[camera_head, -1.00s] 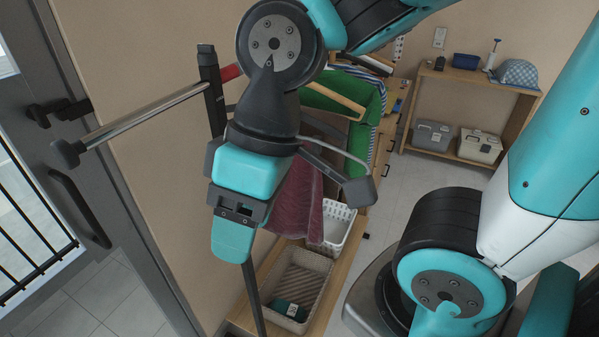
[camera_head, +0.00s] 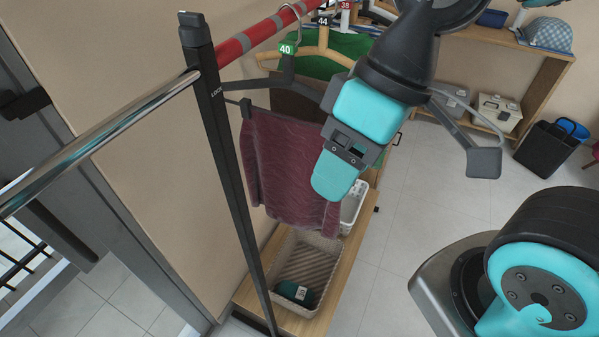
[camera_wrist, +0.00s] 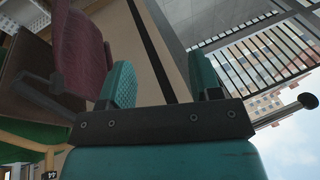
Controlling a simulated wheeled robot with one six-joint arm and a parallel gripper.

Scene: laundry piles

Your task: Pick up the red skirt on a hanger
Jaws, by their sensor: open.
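The dark red skirt (camera_head: 285,175) hangs by clips from a dark hanger (camera_head: 262,84) with a green size tag marked 40, near the end of the clothes rail (camera_head: 245,40). My gripper (camera_head: 333,190) is in front of and to the right of the skirt in the head view and hides its right part. In the wrist view, the skirt (camera_wrist: 80,45) is at the upper left, outside the jaws. The two teal fingers (camera_wrist: 163,84) are apart with nothing between them.
A black rail post (camera_head: 228,150) stands left of the skirt. Green clothing (camera_head: 320,65) hangs behind it. A beige basket (camera_head: 300,262) sits on the wooden bench below. Floor on the right is clear up to a shelf (camera_head: 540,85) and black bin (camera_head: 545,150).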

